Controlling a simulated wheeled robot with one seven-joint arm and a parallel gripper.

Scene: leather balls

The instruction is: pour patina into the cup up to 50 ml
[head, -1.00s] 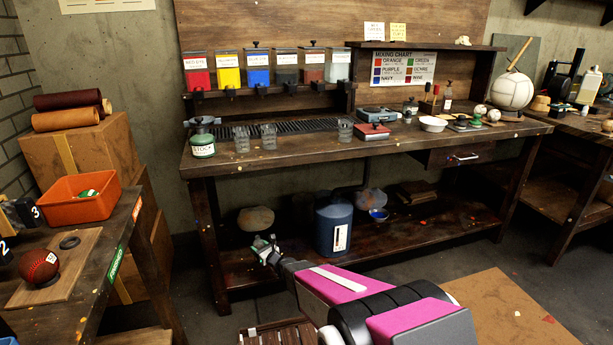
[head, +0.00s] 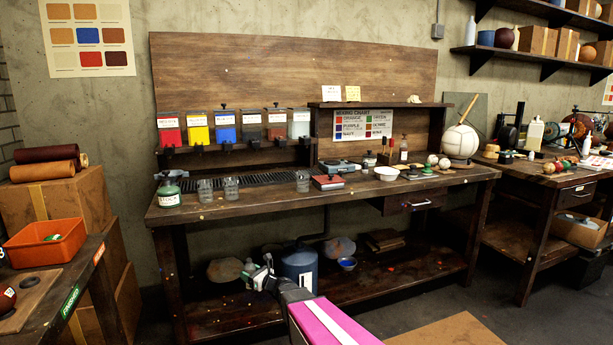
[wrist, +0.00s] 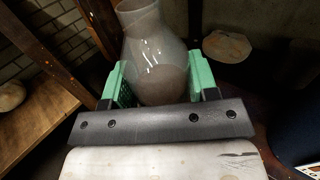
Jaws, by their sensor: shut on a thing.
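My gripper (head: 258,274) is low in front of the workbench. In the wrist view its green fingers (wrist: 160,85) are shut on a clear, rounded vessel with a narrower neck (wrist: 160,65); whether it is empty is hard to tell. Three clear glass cups stand on the bench: a left cup (head: 205,190), a middle cup (head: 231,188) and a right cup (head: 302,181). Several labelled dispensers hang above the bench, including red (head: 169,132), yellow (head: 198,130), blue (head: 225,129) and a pale one (head: 299,125). Their labels are too small to read, so I cannot tell which holds patina.
The workbench (head: 400,187) has a green-lidded jar (head: 169,192), a red box (head: 327,182) and a white bowl (head: 387,174) on top. A blue container (head: 300,268) stands on its lower shelf near my gripper. An orange bin (head: 45,244) sits at left.

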